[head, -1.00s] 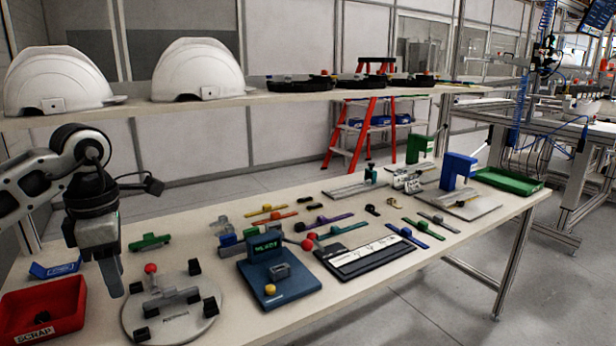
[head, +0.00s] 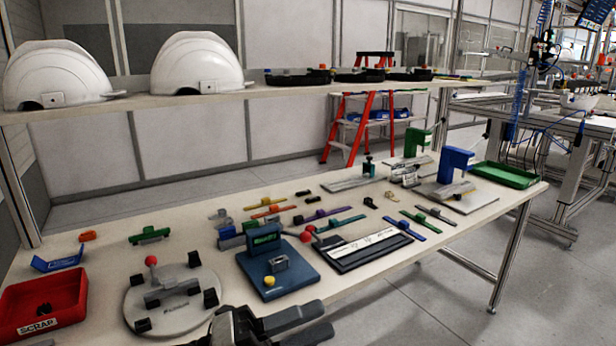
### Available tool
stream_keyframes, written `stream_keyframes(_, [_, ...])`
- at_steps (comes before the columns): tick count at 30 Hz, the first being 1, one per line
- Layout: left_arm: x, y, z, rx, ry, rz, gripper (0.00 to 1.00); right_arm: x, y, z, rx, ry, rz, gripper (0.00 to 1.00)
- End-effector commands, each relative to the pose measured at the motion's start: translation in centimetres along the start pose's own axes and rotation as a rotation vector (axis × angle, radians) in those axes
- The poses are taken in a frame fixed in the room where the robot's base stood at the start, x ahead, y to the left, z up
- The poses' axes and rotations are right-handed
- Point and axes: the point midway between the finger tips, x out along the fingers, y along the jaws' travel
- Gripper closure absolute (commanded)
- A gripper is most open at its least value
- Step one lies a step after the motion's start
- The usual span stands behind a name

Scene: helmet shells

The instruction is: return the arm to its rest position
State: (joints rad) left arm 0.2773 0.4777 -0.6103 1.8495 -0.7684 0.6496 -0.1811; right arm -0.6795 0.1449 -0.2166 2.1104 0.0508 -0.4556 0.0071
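My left gripper (head: 322,319) is at the bottom edge of the head view, in front of the table's near edge. Its two dark fingers point right, with a gap between them and nothing held. The rest of the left arm is out of the picture. My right gripper is not in view.
The table (head: 400,268) carries a round grey fixture (head: 180,318), a blue fixture (head: 282,284), a red scrap bin (head: 72,306), a black-framed panel (head: 362,248) and several small coloured parts. White helmet shells (head: 196,62) stand on the shelf behind. Floor is clear at the lower right.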

Motion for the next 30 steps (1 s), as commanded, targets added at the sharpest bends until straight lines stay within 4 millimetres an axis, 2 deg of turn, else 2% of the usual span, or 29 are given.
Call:
stream_keyframes(1, [-1.0, 0.7, 0.6, -0.171, -0.167, -0.064, 0.61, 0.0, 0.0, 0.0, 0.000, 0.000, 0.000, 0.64])
stream_keyframes(4, [-4.7, 3.2, 2.3, -0.502, -0.502, -0.152, 0.61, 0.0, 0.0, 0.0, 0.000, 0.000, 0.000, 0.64])
stream_keyframes(7, [-10.2, 7.7, 2.1, -0.845, -0.835, -0.199, 0.61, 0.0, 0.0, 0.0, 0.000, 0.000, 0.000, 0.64])
stream_keyframes(9, [-13.9, 10.9, 0.5, -1.058, -1.037, -0.210, 0.61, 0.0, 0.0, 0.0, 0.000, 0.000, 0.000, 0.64])
stream_keyframes(12, [-18.1, 14.6, -2.7, -1.297, -1.257, -0.208, 0.61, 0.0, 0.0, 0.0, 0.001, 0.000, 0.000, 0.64])
stream_keyframes(15, [-20.9, 17.0, -6.0, -1.469, -1.412, -0.199, 0.61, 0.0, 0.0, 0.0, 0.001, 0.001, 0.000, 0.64])
stream_keyframes(18, [-22.4, 18.2, -8.3, -1.573, -1.503, -0.189, 0.61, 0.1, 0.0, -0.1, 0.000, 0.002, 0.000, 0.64])
stream_keyframes(21, [-23.1, 18.7, -9.4, -1.620, -1.543, -0.185, 0.61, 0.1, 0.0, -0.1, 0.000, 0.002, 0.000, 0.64])
stream_keyframes(30, [-23.2, 18.8, -9.5, -1.626, -1.547, -0.182, 0.61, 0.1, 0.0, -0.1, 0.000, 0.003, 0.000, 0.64])
